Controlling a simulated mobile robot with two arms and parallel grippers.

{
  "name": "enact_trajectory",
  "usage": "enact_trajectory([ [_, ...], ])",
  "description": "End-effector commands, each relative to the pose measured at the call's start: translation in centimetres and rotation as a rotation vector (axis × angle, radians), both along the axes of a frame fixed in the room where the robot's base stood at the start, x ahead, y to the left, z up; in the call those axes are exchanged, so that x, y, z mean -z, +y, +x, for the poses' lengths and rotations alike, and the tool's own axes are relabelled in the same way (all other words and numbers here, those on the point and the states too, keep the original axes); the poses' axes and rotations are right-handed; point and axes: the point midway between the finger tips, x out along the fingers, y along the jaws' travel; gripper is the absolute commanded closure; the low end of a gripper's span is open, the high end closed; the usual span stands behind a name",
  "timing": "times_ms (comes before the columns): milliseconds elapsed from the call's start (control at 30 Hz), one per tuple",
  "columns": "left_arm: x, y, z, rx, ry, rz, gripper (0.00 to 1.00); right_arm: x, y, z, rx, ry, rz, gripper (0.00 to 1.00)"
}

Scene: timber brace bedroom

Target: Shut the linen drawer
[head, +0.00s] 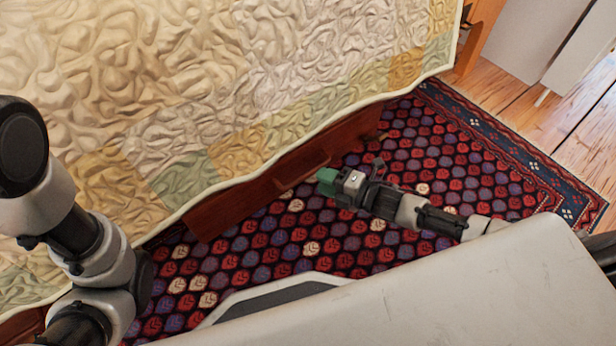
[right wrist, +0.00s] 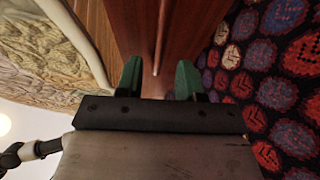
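The linen drawer (head: 235,205) is a long reddish-brown wooden front low under the bed, showing beyond the quilt's hem, with a wooden handle (head: 303,172) on its face. The quilt hides its top and inside, so I cannot tell how far out it is. My right gripper (head: 327,181) is low over the rug, just in front of the drawer near the handle. In the right wrist view its green fingertips (right wrist: 159,80) are apart, facing brown wood (right wrist: 178,30) with a thin pale bar between them. Contact is unclear. My left arm shows at the left, its gripper out of view.
The bed's patchwork quilt (head: 290,60) fills the upper left and overhangs the drawer. A red and purple patterned rug (head: 450,150) covers the floor before the bed. Bare floorboards (head: 500,90) and a wooden bed leg (head: 475,40) show at upper right.

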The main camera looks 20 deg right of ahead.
Motion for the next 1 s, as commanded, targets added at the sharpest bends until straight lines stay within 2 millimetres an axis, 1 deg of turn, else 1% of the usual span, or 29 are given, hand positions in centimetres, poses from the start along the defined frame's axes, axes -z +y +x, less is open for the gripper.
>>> enact_trajectory([
  [33,1.3,0.0,0.0,0.0,0.0,0.0,0.19,0.7,0.8,0.8,-0.001,-0.004,0.003,0.62],
  [233,3.1,0.0,0.0,0.0,0.0,0.0,0.19,1.1,2.8,3.0,0.0,-0.002,0.003,0.62],
  [400,3.7,0.0,0.0,0.0,0.0,0.0,0.19,1.1,3.6,3.9,0.003,0.002,0.002,0.62],
  [700,3.6,0.0,0.0,0.001,-0.001,0.001,0.19,1.0,3.7,4.0,0.002,0.003,0.002,0.62],
  [933,3.6,0.0,0.0,0.001,-0.001,0.001,0.19,1.0,3.7,4.0,0.003,0.003,0.002,0.98],
  [967,3.6,0.0,0.0,0.001,-0.001,0.001,0.19,1.0,3.7,4.0,0.003,0.003,0.002,1.0],
  [1000,3.6,0.0,0.0,0.001,0.0,0.001,0.19,1.0,3.7,4.0,0.003,0.003,0.002,1.0],
])
